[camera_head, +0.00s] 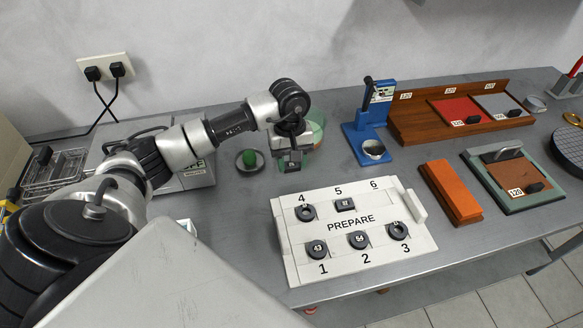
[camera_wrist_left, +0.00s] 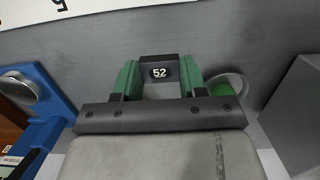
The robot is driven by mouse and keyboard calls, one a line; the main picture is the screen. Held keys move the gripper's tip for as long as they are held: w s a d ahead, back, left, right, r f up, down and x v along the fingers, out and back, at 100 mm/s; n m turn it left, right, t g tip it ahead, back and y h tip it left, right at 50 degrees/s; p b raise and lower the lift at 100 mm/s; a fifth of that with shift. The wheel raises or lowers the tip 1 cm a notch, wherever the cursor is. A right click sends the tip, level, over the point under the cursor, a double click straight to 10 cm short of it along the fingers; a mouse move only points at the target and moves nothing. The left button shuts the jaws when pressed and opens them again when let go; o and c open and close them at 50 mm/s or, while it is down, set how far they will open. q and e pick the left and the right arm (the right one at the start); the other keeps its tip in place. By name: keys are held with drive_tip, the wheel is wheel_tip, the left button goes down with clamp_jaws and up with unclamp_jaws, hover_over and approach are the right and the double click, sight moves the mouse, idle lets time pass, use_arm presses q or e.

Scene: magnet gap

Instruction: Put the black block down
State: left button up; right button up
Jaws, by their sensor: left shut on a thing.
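My left gripper (camera_head: 292,160) hangs over the grey table, just behind the white PREPARE board (camera_head: 290,256). In the left wrist view its green fingers (camera_wrist_left: 161,82) are shut on a black block (camera_wrist_left: 160,68) marked 52. In the head view the block is hard to tell from the dark gripper. No piece shows at spot 6. My right gripper is not in view.
A round dish with a green piece (camera_head: 249,160) stands left of the gripper. A blue stand (camera_head: 365,135), a wooden rack (camera_head: 415,125), an orange block (camera_head: 451,190) and a green-framed tray (camera_head: 545,202) lie to the right.

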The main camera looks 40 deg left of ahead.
sight(291, 179)
use_arm(q)
wheel_tip(291, 179, down, 4)
drive_tip(key=shift+r+p, duration=0.1)
drive_tip(key=shift+p, duration=0.45)
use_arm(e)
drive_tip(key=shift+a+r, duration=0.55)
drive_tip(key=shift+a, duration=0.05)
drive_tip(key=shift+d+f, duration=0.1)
use_arm(q)
drive_tip(key=shift+f+b, duration=0.25)
drive_tip(key=shift+b, duration=0.05)
drive_tip(key=o, duration=1)
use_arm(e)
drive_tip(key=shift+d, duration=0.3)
use_arm(q)
drive_tip(key=shift+r, duration=0.2)
